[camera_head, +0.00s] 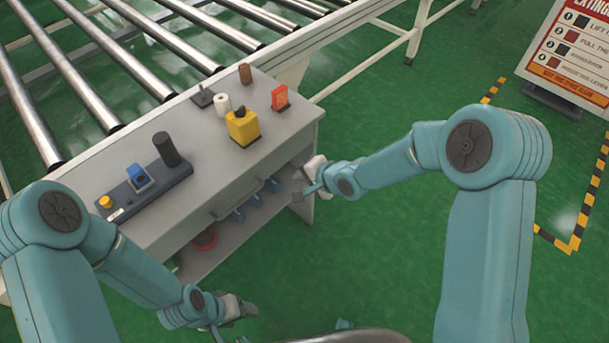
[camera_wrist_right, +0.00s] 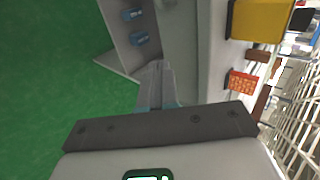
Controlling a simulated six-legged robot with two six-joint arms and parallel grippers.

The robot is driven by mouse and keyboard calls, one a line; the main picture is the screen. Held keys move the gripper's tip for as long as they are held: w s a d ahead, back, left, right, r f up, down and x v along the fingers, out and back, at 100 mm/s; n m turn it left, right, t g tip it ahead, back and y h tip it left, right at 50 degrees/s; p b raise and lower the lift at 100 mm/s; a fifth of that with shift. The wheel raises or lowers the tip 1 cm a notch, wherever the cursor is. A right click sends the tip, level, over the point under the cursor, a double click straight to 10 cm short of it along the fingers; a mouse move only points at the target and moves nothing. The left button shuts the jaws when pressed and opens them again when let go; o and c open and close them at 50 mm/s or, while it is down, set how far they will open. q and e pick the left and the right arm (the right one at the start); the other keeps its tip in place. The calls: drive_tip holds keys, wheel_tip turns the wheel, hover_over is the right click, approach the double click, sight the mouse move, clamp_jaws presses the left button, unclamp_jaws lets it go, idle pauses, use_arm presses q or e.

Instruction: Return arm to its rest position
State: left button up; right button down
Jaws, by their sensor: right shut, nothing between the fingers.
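My right arm (camera_head: 388,168) reaches in from the right with its elbow bent. Its gripper (camera_head: 302,187) is shut and empty, in front of the grey cabinet's right end in the head view. The shut fingers also show in the right wrist view (camera_wrist_right: 156,88), beside the cabinet front. I cannot tell whether they touch the cabinet. My left arm (camera_head: 150,265) is folded low at the left. Its gripper (camera_head: 240,322) is low in front of the cabinet, partly cut off, and its jaws are unclear.
The grey cabinet (camera_head: 218,180) bears a yellow box (camera_head: 243,127), a red-orange item (camera_head: 279,97), a white roll (camera_head: 221,105) and a control panel (camera_head: 140,186). Blue items (camera_head: 254,200) sit on its open shelf. A roller conveyor (camera_head: 215,32) stands behind.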

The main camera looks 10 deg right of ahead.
drive_tip(key=s+d+f+n+g, duration=0.1)
drive_tip(key=s+f+n+g, duration=0.2)
drive_tip(key=s, duration=1)
drive_tip(key=s+d+f+n+g+h+p, duration=0.1)
drive_tip(key=s+f+n+g, duration=0.3)
drive_tip(key=s+f, duration=0.6)
drive_tip(key=s+d+n, duration=0.1)
drive_tip(key=s, duration=0.3)
drive_tip(key=shift+d+f+n+h+p, duration=0.15)
drive_tip(key=shift+n+h+p, duration=0.15)
drive_tip(key=shift+n, duration=0.1)
